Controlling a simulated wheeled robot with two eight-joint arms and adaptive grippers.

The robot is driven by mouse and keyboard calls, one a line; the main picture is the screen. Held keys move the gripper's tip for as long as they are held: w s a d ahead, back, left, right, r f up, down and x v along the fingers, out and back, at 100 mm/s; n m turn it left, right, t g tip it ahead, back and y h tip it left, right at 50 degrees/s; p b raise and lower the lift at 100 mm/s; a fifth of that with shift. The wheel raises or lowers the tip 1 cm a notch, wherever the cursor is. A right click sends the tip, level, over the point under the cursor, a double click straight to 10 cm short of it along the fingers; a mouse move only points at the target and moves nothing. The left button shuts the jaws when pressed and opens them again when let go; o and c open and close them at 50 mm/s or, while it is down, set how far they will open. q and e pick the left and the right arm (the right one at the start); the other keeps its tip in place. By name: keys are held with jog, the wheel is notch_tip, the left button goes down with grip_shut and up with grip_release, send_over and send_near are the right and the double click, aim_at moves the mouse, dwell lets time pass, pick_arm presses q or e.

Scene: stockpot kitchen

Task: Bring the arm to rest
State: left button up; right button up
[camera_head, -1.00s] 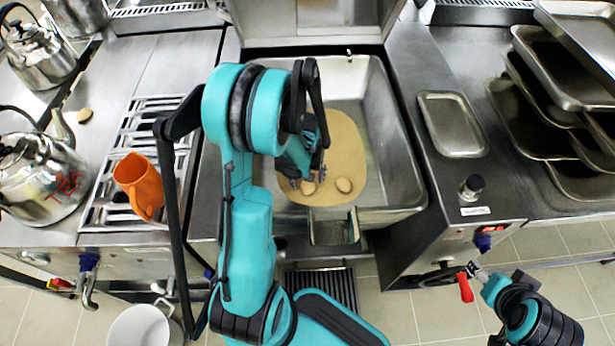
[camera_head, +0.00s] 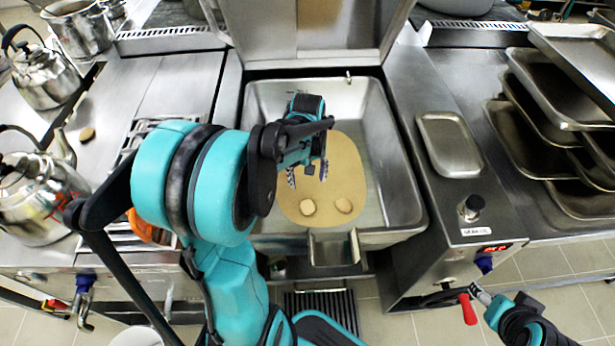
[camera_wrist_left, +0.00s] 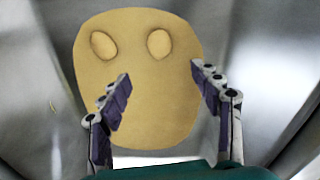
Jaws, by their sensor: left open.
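My left gripper (camera_head: 308,172) is open and empty above the tan board in the sink-like basin. Its two fingers also show spread apart in the left wrist view (camera_wrist_left: 158,82), with the tan board (camera_wrist_left: 150,110) beyond them. Two small round tan pieces lie on that board, one on the left (camera_head: 307,207) and one on the right (camera_head: 344,205). Both pieces show clear of the fingers in the left wrist view. My right arm shows at the lower right, beside a red-handled lever (camera_head: 468,309); whether its gripper holds anything is unclear.
The steel basin (camera_head: 405,180) has raised walls around the board. Kettles (camera_head: 35,190) stand at the left. An orange mug (camera_head: 150,230) is mostly hidden behind my left arm. Stacked trays (camera_head: 530,140) are at the right, and a small tray (camera_head: 449,144) lies on the counter.

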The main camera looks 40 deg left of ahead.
pick_arm(q)
jog(key=shift+d, duration=0.1)
dwell(0.3)
jog(key=s+d+r+m+t, duration=0.3)
jog(key=d+r+m, duration=0.1)
jog(key=d, duration=0.4)
jog(key=s+d+r+m+t, duration=0.4)
jog(key=d+m, duration=0.2)
jog(key=d, duration=0.1)
jog(key=shift+d+r, duration=0.15)
jog(key=shift+d, duration=0.25)
